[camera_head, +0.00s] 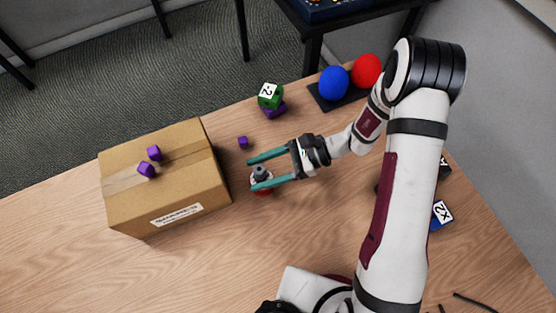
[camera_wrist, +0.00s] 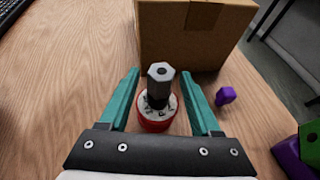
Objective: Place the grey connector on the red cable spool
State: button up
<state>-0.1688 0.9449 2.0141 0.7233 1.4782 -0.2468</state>
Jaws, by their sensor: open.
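The red cable spool (camera_head: 262,189) stands on the wooden table beside the cardboard box; in the wrist view it shows as a red base with a white marked top (camera_wrist: 154,122). The grey connector (camera_head: 261,171) stands upright on top of the spool, its hexagonal end facing up, and it shows in the wrist view (camera_wrist: 160,85). My gripper (camera_head: 250,174) is open, with its teal fingers on either side of the connector and spool. In the wrist view a gap shows between each finger and the connector. The spool's near lower part is partly hidden by my gripper.
A cardboard box (camera_head: 166,190) with two small purple cubes on it stands close beyond the fingertips. Another purple cube (camera_head: 243,142) and a green die (camera_head: 270,95) lie nearby. Blue (camera_head: 334,83) and red (camera_head: 367,70) balls sit at the back. The front left table is clear.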

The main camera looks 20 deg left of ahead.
jog(key=v, duration=1.2)
jog(key=s+d+r+n+t+h, duration=0.3)
jog(key=s+d+r+h, duration=0.2)
jog(key=s, duration=0.3)
jog(key=s+d+r+n+t+h, duration=0.3)
jog(key=s+d+r+h, duration=0.1)
jog(key=s, duration=0.4)
jog(key=shift+d+r+h, duration=0.4)
jog(key=shift+d+r, duration=0.45)
jog(key=shift+r, duration=0.45)
